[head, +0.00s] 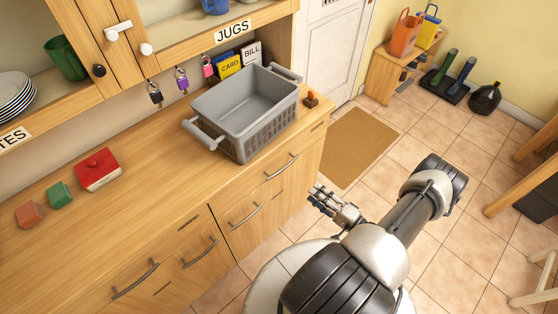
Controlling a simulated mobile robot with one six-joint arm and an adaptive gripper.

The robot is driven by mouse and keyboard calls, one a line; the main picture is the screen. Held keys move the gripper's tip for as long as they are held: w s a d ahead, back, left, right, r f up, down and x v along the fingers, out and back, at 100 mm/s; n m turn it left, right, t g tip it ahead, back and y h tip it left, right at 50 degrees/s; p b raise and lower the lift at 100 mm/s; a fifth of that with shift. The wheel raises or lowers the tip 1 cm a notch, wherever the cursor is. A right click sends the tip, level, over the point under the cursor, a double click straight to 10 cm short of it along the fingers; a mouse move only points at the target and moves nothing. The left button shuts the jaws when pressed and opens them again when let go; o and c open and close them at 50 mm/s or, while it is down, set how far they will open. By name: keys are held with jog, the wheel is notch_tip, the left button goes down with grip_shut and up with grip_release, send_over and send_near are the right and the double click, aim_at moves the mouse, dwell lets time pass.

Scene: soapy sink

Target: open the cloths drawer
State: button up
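The wooden counter unit has several drawer fronts with curved metal bar handles: one at the lower left (135,279), one right of it (200,252), one further right (244,215) and one near the far right end (282,166). All of these fronts look shut. No readable label shows which one is the cloths drawer. My gripper (316,198) is in front of the right end of the unit, apart from the handles. Its fingers look spread, with nothing between them.
Above are shelves and a cupboard door (100,30). A brown mat (357,147) lies on the tiled floor. A wooden table (525,170) is at the right.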

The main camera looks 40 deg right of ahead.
aim_at(284, 169)
jog(key=shift+m+h, duration=0.4)
jog(key=shift+h, duration=0.4)
jog(key=w, duration=0.5)
jog(key=w+a+f+b, duration=0.1)
jog(key=w, duration=0.5)
jog(key=w+b, duration=0.1)
jog(key=w, duration=0.4)
jog(key=shift+w+a+f, duration=0.15)
jog(key=shift+w+f, duration=0.05)
jog(key=shift+w, duration=0.2)
jog(key=shift+c, duration=0.5)
grip_shut()
